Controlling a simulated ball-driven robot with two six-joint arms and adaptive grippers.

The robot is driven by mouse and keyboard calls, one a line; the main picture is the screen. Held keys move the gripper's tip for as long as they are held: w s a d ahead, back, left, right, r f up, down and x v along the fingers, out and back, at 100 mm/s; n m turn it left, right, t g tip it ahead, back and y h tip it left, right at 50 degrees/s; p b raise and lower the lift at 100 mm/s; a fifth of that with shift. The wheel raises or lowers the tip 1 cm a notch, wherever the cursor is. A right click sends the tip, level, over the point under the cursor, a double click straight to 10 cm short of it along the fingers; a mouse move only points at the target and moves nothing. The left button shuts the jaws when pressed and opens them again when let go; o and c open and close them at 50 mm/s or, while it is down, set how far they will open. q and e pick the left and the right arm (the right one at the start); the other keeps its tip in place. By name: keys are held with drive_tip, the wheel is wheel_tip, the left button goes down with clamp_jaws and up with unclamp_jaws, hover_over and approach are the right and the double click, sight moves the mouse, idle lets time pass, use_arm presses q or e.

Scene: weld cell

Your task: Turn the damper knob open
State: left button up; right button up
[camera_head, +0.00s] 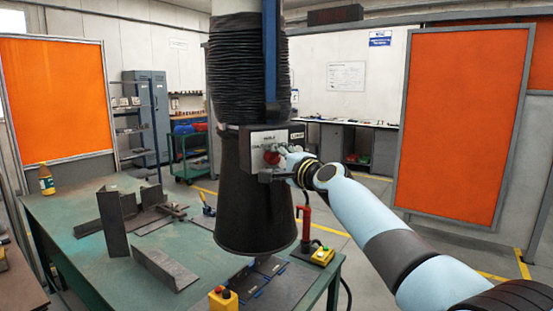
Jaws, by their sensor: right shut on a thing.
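The damper knob (271,157) is red and sits on the front of a small box with a pale label plate (262,138). The box is on the dark extraction hood (252,222), which hangs over the table under a black ribbed hose. My right gripper (277,165) reaches in from the right and is shut on the knob. Its fingers and wrist cover part of the knob and the lower right of the box, so the knob's exact angle cannot be told. My left gripper is not in view.
A green table (90,255) carries steel plates and angle pieces (113,222) and a yellow bottle (46,181). A yellow button box (222,299) stands at the front, another (322,256) right of the hood. Orange screens (464,120) stand left and right.

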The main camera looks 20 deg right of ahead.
idle(0.3)
drive_tip(key=o, duration=1.2)
drive_tip(key=shift+c, duration=0.2)
drive_tip(key=shift+s, duration=0.1)
drive_tip(key=v, duration=1.2)
drive_tip(key=shift+d, duration=0.1)
